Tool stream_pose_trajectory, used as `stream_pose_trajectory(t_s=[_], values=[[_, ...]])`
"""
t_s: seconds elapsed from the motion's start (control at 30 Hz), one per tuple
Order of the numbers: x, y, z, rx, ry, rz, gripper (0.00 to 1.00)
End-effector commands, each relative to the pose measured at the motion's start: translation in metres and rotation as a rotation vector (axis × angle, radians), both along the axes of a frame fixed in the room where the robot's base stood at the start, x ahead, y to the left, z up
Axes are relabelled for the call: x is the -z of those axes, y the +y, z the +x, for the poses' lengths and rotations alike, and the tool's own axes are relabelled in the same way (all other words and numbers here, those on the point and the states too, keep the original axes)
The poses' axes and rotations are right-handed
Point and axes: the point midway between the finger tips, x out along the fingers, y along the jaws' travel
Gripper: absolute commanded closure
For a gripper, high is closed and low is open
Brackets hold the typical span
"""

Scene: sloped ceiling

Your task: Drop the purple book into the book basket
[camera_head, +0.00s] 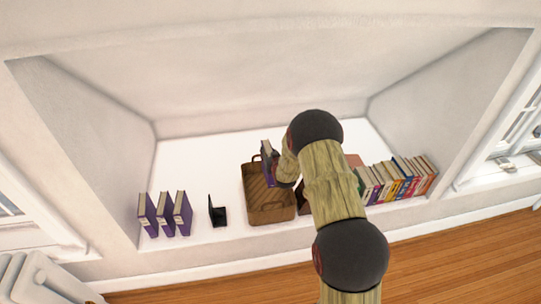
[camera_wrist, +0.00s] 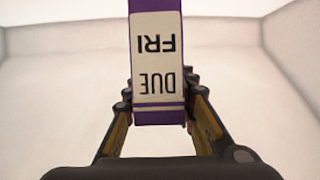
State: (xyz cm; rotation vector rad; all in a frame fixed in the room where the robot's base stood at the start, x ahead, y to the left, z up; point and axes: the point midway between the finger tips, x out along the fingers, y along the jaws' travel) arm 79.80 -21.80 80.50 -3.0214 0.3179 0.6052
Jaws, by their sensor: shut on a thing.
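My gripper (camera_wrist: 158,108) is shut on a purple book (camera_wrist: 157,12), whose white spine label reads "DUE FRI" upside down in the wrist view. The held purple book also shows in the head view (camera_head: 269,170), upright over the back part of the book basket. The book basket (camera_head: 270,214) is a brown woven basket with handles, standing on the white ledge. The book's lower end is over the basket's opening; I cannot tell how high it is above the bottom. My arm hides the basket's right side in part.
Several purple books (camera_head: 164,214) stand at the left of the white ledge. A small black stand (camera_head: 217,212) is between them and the basket. A row of colored books (camera_head: 400,180) stands at the right, partly behind my arm. Sloped white walls close in the niche.

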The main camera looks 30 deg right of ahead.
Motion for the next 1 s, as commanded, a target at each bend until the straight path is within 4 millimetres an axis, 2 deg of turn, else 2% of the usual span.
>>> stream_pose_trajectory(t_s=[0.07, 0.2, 0.43, 0.8, 1.0], values=[[0.01, -0.009, 0.006, 0.007, -0.004, -0.003, 1.0], [0.018, -0.014, 0.009, 0.011, -0.004, -0.003, 1.0], [0.028, -0.015, 0.01, 0.011, -0.005, -0.004, 1.0], [0.066, -0.014, 0.01, 0.011, -0.005, -0.004, 1.0], [0.076, -0.014, 0.01, 0.011, -0.006, -0.005, 1.0]])
